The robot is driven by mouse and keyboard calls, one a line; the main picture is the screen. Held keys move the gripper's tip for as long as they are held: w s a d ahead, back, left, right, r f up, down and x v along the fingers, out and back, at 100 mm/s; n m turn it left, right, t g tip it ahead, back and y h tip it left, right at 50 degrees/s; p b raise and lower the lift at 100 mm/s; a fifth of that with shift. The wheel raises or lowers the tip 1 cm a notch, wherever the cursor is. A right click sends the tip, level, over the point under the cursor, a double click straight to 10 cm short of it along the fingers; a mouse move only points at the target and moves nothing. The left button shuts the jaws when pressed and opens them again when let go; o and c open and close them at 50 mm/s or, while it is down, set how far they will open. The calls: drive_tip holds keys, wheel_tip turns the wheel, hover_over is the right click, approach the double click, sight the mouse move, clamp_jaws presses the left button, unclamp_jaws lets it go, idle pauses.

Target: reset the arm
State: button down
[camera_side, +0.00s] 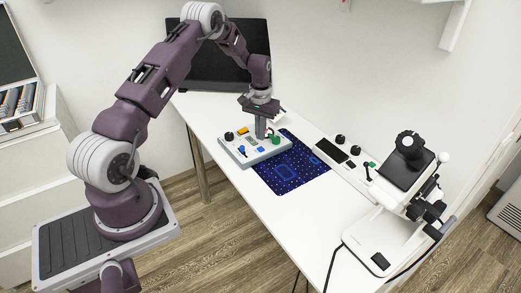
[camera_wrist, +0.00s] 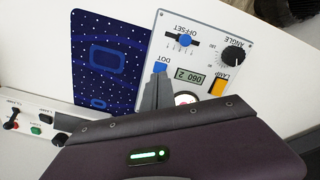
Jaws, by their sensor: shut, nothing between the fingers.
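My gripper (camera_side: 261,136) is shut and empty, pointing down over the grey control box (camera_side: 237,158) on the white table. In the wrist view my gripper's fingertips (camera_wrist: 160,74) are by the blue DOT control (camera_wrist: 160,68); I cannot tell whether they touch it. The box's panel also carries a blue OFFSET slider (camera_wrist: 185,40), a black ANGLE knob (camera_wrist: 232,53), a yellow LAMP switch (camera_wrist: 218,88) and a small display (camera_wrist: 189,76). A round white part beside the fingers is partly hidden by my gripper.
A dark blue dotted mat (camera_side: 310,174) lies beside the box. A narrow white panel (camera_side: 361,175) with knobs lies to its right, and a white instrument (camera_side: 405,180) stands at the right. A black monitor (camera_side: 215,65) is behind my arm.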

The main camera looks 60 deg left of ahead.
drive_tip(key=shift+r, duration=1.75)
drive_tip(key=shift+r, duration=1.2)
idle(1.9)
drive_tip(key=s+d+r+m+t, duration=0.1)
drive_tip(key=s+d+r, duration=0.3)
drive_tip(key=d+r, duration=0.5)
drive_tip(key=s+d+r+m+t, duration=0.1)
drive_tip(key=s+d+r+m, duration=0.15)
drive_tip(key=d+r, duration=0.65)
drive_tip(key=s+d+r+t, duration=0.1)
drive_tip(key=s+d+r, duration=0.1)
drive_tip(key=s, duration=0.5)
drive_tip(key=s+d+r+m+t, duration=0.1)
drive_tip(key=s+d, duration=0.2)
drive_tip(key=s, duration=0.5)
drive_tip(key=s+d+r+m+t, duration=0.1)
drive_tip(key=s+d+r, duration=0.1)
drive_tip(key=s, duration=0.6)
drive_tip(key=shift+d+r+t, duration=0.3)
drive_tip(key=shift+d+r, duration=0.05)
drive_tip(key=shift+d, duration=0.5)
drive_tip(key=shift+m, duration=0.25)
